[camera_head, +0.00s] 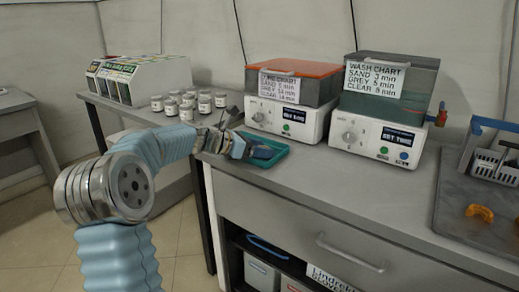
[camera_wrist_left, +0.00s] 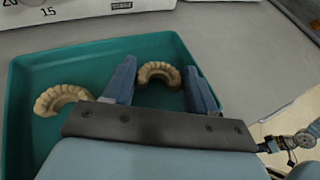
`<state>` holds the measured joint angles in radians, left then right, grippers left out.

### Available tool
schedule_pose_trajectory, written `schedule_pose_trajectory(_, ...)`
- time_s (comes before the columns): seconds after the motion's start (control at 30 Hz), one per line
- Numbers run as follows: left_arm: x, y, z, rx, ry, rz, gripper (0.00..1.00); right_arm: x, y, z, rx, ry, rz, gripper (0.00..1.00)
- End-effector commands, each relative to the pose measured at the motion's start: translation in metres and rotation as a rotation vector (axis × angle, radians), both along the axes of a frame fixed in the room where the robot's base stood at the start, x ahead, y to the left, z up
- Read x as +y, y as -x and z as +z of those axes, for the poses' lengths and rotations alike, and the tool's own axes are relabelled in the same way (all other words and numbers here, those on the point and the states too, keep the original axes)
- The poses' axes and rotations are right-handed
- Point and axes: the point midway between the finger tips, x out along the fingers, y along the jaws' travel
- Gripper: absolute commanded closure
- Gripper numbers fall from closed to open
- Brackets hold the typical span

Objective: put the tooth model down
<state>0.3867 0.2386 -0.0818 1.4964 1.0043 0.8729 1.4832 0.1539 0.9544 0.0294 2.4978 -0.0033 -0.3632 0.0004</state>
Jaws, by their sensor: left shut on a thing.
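My left gripper (camera_head: 252,150) reaches over the teal tray (camera_head: 282,149) on the bench, its arm coming in from the left. In the left wrist view its two blue fingers (camera_wrist_left: 160,80) are shut on a beige arch-shaped tooth model (camera_wrist_left: 158,68), which sits between them over the tray (camera_wrist_left: 95,57). Whether that model touches the tray floor I cannot tell. A second beige tooth model (camera_wrist_left: 58,97) lies in the tray to the left, apart from the fingers. In the head view the gripper hides both models. My right gripper is not in view.
Two washing units, one orange-lidded (camera_head: 290,110) and one grey-lidded (camera_head: 382,110), stand behind the tray. Several white jars (camera_head: 187,103) stand left of it. A dark mat (camera_head: 452,200) on the right bears an orange piece (camera_head: 480,212) and a white basket (camera_head: 492,166). Bench between is clear.

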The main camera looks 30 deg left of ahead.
Motion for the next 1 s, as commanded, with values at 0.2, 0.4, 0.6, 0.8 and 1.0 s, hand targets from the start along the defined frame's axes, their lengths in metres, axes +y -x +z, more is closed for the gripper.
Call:
schedule_pose_trajectory(0.2, 0.000, 0.000, -0.003, 0.000, -0.001, 0.000, 0.37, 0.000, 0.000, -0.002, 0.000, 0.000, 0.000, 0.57)
schedule_pose_trajectory(0.4, 0.000, 0.000, -0.003, 0.000, 0.000, -0.001, 0.32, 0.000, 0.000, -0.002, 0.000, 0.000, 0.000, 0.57)
schedule_pose_trajectory(0.6, 0.004, 0.006, 0.004, -0.001, 0.000, 0.002, 0.32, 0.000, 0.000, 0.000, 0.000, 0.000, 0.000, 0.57)
schedule_pose_trajectory(0.8, 0.025, 0.040, 0.020, -0.002, -0.002, 0.003, 0.32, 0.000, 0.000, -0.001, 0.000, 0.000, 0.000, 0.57)
schedule_pose_trajectory(1.0, 0.044, 0.075, 0.036, -0.001, -0.001, 0.001, 0.32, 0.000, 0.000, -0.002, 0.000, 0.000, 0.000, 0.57)
